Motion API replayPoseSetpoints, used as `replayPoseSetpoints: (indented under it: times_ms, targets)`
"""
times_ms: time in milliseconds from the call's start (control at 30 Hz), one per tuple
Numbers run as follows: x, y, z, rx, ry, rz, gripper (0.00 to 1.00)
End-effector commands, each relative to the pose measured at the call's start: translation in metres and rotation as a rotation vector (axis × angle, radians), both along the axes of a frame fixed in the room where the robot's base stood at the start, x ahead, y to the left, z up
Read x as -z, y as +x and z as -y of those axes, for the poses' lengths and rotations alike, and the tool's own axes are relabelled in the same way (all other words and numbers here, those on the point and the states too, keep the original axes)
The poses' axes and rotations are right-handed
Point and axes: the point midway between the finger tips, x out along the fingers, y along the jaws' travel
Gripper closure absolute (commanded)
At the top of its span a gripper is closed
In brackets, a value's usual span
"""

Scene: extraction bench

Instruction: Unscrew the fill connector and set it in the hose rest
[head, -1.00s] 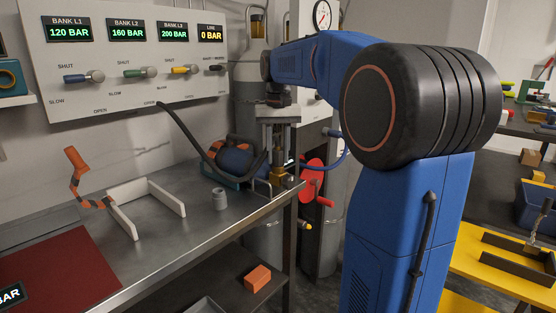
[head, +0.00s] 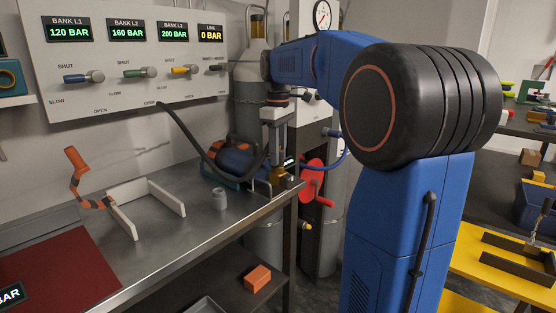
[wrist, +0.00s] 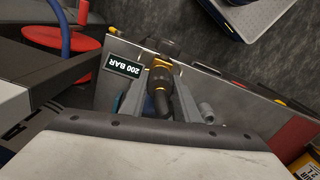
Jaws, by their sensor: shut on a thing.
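My gripper (head: 277,165) points down over the bench's right end, shut on the brass fill connector (head: 279,174). In the wrist view, the gripper's fingers (wrist: 160,100) lie on both sides of the brass and black connector (wrist: 160,78). The connector stands beside a blue cylinder (head: 235,160) lying on its side at the back of the bench. A dark hose (head: 183,125) runs from the wall panel down towards the cylinder. I cannot tell for sure which item is the hose rest; a white open bracket (head: 124,219) stands on the bench to the left.
A small grey cup (head: 220,199) stands between bracket and gripper. A dark red mat (head: 60,265) covers the front left. A red disc (head: 313,178) sits just past the bench's right edge. A 200 BAR display (wrist: 122,65) is beside the connector.

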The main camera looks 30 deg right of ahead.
Motion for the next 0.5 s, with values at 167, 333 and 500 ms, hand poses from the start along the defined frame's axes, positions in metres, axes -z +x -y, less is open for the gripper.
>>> replayPoseSetpoints:
  times_ms: [167, 333, 500]
  targets:
    - [-0.0002, 0.0001, 0.0001, -0.176, 0.000, 0.000, 0.98]
    - [-0.0003, 0.0001, 0.0002, -0.313, 0.000, 0.000, 0.98]
    - [-0.0003, 0.0001, 0.0002, -0.351, 0.000, 0.000, 0.98]
